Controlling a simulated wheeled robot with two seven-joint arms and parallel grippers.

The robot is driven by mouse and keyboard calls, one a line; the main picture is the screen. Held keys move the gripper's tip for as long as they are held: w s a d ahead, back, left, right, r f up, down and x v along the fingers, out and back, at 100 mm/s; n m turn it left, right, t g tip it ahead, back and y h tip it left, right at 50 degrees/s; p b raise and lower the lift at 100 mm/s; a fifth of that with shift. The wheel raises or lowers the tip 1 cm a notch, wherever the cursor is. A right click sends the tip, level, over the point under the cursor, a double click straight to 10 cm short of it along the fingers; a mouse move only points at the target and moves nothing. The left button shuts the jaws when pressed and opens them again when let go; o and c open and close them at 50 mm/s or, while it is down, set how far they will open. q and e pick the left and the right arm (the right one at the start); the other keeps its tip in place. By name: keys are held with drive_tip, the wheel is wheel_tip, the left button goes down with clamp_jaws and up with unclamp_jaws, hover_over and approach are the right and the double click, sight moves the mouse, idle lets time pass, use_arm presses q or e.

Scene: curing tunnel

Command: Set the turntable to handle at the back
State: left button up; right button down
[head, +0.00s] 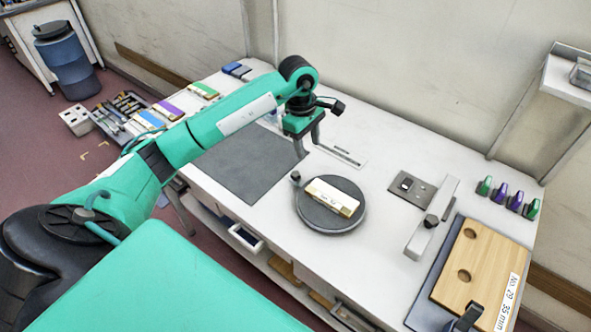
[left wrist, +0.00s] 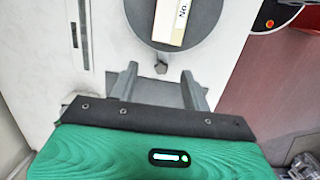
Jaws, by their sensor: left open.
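The turntable (head: 318,222) is a dark round disc on the white bench, with a pale labelled block (head: 332,196) lying on it. Its small dark handle (head: 296,176) sticks out at the disc's left, toward the far side in the head view. My left gripper (head: 305,146) is open and empty, above the bench behind the handle. In the left wrist view the turntable (left wrist: 205,42) is at the top, and the handle (left wrist: 161,67) shows between the two open fingertips (left wrist: 159,74). I cannot tell whether they touch it. My right gripper is not in view.
A dark mat (head: 245,163) lies left of the turntable. To the right are a grey metal plate (head: 410,190), a light bar with a dark knob (head: 433,218), a wooden board with holes (head: 470,255) and several coloured clips. A wall stands behind the bench.

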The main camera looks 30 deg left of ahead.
sight(295, 174)
use_arm(q)
drive_tip(key=shift+y, duration=0.8)
drive_tip(key=a+f+p, duration=0.1)
drive_tip(key=f, duration=0.2)
drive_tip(key=a+f+p, duration=0.1)
drive_tip(key=f, duration=0.3)
drive_tip(key=a+f+p, duration=0.1)
drive_tip(key=f+p, duration=0.1)
drive_tip(key=f, duration=0.2)
drive_tip(key=shift+s+a+f, duration=0.1)
drive_tip(key=shift+a+f, duration=0.15)
drive_tip(key=shift+a, duration=0.05)
drive_tip(key=shift+f, duration=0.55)
clamp_jaws()
